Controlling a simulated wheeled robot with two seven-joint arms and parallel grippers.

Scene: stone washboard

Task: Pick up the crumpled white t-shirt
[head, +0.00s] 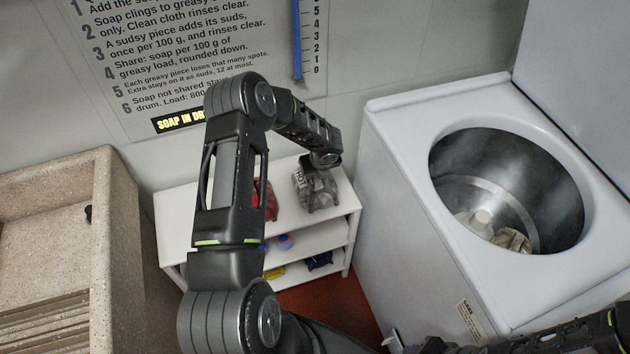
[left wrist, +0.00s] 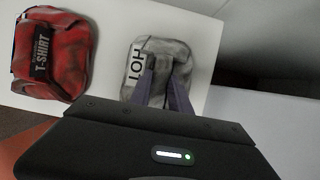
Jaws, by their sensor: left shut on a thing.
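A crumpled grey-white cloth (head: 302,184) marked "HOT" lies on the top of the white shelf unit. It also shows in the left wrist view (left wrist: 180,48). My left gripper (head: 322,200) reaches down onto this cloth, and its two fingers (left wrist: 163,88) are shut on it. The cloth looks to be still at shelf height. Its own lettering does not name it as a t-shirt. A red bundle (left wrist: 55,60) with a black "T-SHIRT" label lies beside it, apart from the fingers; my arm partly hides it in the head view (head: 270,200). My right gripper does not show.
The white shelf unit (head: 180,215) holds small items lower down. A white top-loading washer (head: 400,150) stands open at right, with pale cloth (head: 512,240) in its drum. A stone washboard sink (head: 60,190) is at left. A wall sign (head: 140,60) hangs behind.

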